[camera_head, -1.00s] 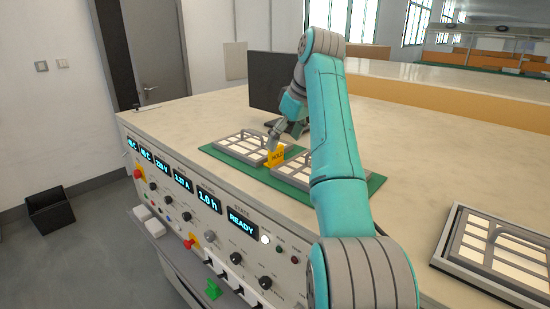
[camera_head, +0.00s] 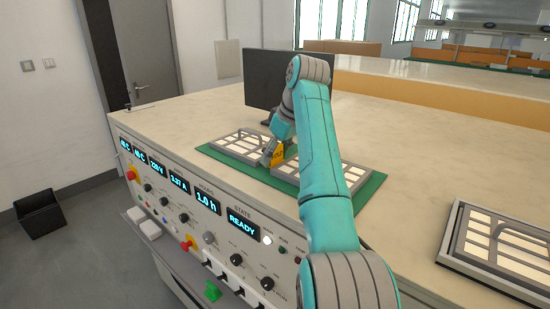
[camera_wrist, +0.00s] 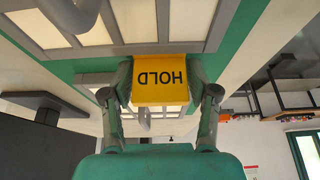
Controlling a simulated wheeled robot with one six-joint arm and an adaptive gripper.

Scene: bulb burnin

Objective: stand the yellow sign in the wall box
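The yellow sign (camera_head: 279,154), marked HOLD, is at the gap between two lamp trays on the bench and partly covered by my gripper (camera_head: 270,153) in the head view. In the wrist view the sign (camera_wrist: 161,82) appears upside down between the fingers of my gripper (camera_wrist: 162,85). The fingers lie against its two side edges, with no gap visible. I see nothing clearly recognisable as the wall box.
Two trays, left (camera_head: 240,145) and right (camera_head: 350,172), lie on a green mat (camera_head: 376,183). A dark monitor (camera_head: 262,80) stands behind. Another tray (camera_head: 455,248) lies at right. A control panel (camera_head: 200,235) fronts the bench. A black open box (camera_head: 40,213) is on the floor by the wall.

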